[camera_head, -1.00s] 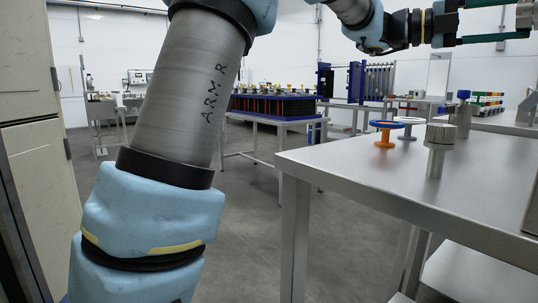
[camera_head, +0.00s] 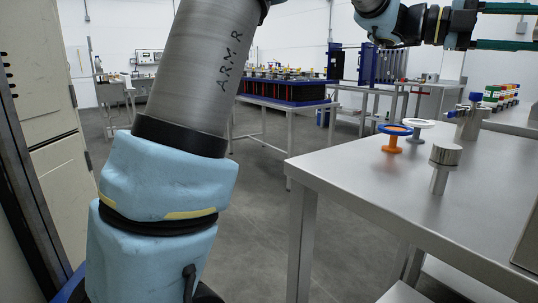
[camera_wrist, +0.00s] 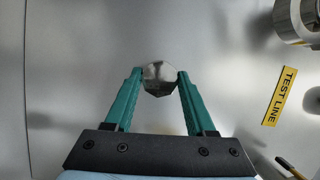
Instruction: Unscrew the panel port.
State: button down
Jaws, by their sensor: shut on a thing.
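In the wrist view, a small, shiny, many-sided metal piece, which I take to be the panel port (camera_wrist: 160,76), sits between the tips of my gripper's green fingers. My gripper (camera_wrist: 160,80) is shut on it, one finger on each side. Behind it is a plain grey metal surface (camera_wrist: 80,60); I cannot tell whether the port is still seated in it. In the head view my green fingers enter at the upper right, and their tips and the port are cut off by the frame edge.
A metal fitting (camera_wrist: 295,18) and a yellow "TEST LINE" label (camera_wrist: 280,95) are on the right in the wrist view. In the head view a steel table (camera_head: 370,185) bears a capped metal post (camera_head: 442,165), an orange-based wheel (camera_head: 392,142) and a white-topped piece (camera_head: 418,127).

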jog(key=n+p, duration=0.1)
jog(key=p, duration=0.2)
jog(key=shift+r+y+p, duration=0.2)
jog(key=shift+y+p, duration=0.1)
jog(key=shift+p, duration=0.1)
jog(key=n+y+p, duration=0.1)
jog(key=n+p, duration=0.2)
jog(key=p, duration=0.4)
jog(key=shift+p, duration=0.4)
jog(key=shift+f, duration=0.2)
jog(key=n+p, duration=0.1)
jog(key=p, duration=0.2)
jog(key=shift+r+y, duration=0.25)
jog(key=shift+y, duration=0.05)
jog(key=n+y+p, duration=0.1)
jog(key=n+p, duration=0.1)
jog(key=p, duration=0.7)
jog(key=shift+w+n+y, duration=0.1)
jog(key=shift+n+y, duration=0.2)
jog(key=shift+n, duration=0.1)
jog(key=shift+f+n+p, duration=0.15)
jog(key=shift+n+p, duration=0.15)
jog(key=shift+p, duration=0.55)
jog(key=shift+p, duration=0.3)
